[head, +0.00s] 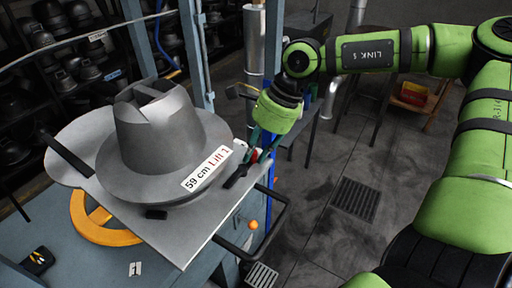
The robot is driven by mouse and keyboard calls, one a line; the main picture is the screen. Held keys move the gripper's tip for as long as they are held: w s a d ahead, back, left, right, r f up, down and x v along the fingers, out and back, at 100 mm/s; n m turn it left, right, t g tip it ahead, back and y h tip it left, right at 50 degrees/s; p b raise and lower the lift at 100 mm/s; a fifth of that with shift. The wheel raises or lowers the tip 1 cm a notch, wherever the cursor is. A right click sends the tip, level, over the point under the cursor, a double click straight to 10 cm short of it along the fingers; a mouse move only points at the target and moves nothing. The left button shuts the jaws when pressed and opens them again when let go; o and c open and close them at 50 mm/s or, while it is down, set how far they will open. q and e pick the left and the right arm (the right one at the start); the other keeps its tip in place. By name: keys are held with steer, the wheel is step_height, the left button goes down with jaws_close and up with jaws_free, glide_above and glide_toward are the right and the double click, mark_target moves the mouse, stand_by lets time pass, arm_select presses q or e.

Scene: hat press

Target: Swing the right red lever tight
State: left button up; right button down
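A grey metal hat form (165,140) with a wide brim and a label reading "59 cm Lift 1" sits on a flat metal plate (190,240). A small red part, which looks like the right red lever (253,156), shows at the plate's right edge beside a dark bar. My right gripper (257,144) reaches down to it from the upper right, its fingers at or against the red part. The fingers and the lever overlap, so I cannot tell whether they grip it. My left gripper is out of view.
An orange ring (85,222) lies under the plate on the blue-grey table (85,262). A blue-grey post (138,40) stands behind the hat form. A black rail (268,240) juts out at the table's right side. Open floor (330,245) lies to the right.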

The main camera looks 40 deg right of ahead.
steer(key=shift+f+b, duration=0.1)
steer(key=shift+b, duration=0.5)
steer(key=m+b, duration=0.1)
steer(key=b, duration=0.2)
steer(key=s+m+t+b, duration=0.1)
steer(key=m+b, duration=0.1)
steer(key=b, duration=0.1)
steer(key=m+b, duration=0.1)
steer(key=b, duration=0.2)
steer(key=shift+s+f+t+h, duration=0.25)
steer(key=shift+f+t+h, duration=0.05)
steer(key=shift+t+h, duration=0.1)
steer(key=m+b, duration=0.2)
steer(key=b, duration=0.1)
steer(key=s+m+h+b, duration=0.1)
steer(key=m+b, duration=0.1)
steer(key=b, duration=0.1)
steer(key=s+m+t+h+b, duration=0.1)
steer(key=m+b, duration=0.1)
steer(key=shift+a+r+b, duration=0.2)
steer(key=shift+a+b, duration=0.15)
steer(key=shift+b, duration=0.05)
steer(key=shift+s+a+r+m+h+b, duration=0.1)
steer(key=shift+s+a+m+h+b, duration=0.1)
steer(key=shift+m+b, duration=0.35)
steer(key=shift+s+a+r+m+h+b, duration=0.1)
steer(key=shift+s+m+h+b, duration=0.1)
steer(key=shift+m+b, duration=0.35)
